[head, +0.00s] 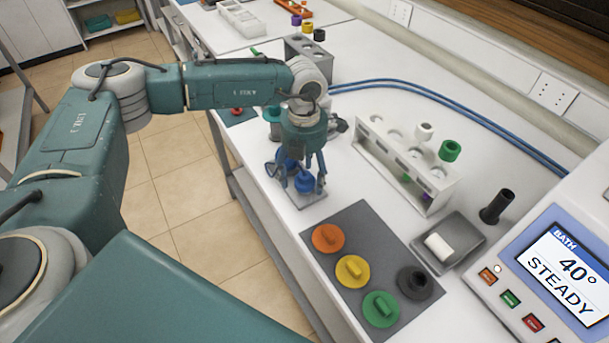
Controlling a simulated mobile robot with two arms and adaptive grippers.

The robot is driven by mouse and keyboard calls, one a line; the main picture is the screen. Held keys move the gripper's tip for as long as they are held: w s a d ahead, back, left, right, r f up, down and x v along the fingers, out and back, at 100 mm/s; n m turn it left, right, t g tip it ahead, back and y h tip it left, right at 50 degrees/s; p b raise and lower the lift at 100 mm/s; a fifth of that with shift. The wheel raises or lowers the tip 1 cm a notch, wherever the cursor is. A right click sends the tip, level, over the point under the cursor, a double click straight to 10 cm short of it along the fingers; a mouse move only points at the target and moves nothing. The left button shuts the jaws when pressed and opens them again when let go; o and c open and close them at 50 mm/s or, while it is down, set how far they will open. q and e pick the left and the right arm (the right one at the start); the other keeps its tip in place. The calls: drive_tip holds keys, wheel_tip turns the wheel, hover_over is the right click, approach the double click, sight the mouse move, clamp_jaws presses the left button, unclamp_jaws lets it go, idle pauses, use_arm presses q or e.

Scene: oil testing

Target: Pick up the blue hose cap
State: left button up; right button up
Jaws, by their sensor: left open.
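The blue hose cap (304,182) is at the front left edge of the white bench, above or on a small grey plate (309,200). My left gripper (302,185) points down over it, with its fingers open on either side of the cap. I cannot tell whether the fingers touch it. Another blue part (286,161) shows just behind the fingers, partly hidden by them. My right gripper is not in view.
A grey mat (335,213) holds orange, yellow, green and black caps just right of the gripper. A white tube rack (376,160), a grey tray (470,236) and a bath panel (568,225) stand farther right. Blue hoses (430,98) run behind.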

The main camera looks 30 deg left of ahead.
use_arm(q)
drive_tip(key=shift+c, duration=0.2)
drive_tip(key=c, duration=1.1)
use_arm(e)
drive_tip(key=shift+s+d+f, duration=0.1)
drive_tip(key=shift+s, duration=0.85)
use_arm(q)
drive_tip(key=shift+w+r, duration=0.1)
drive_tip(key=shift+r, duration=0.05)
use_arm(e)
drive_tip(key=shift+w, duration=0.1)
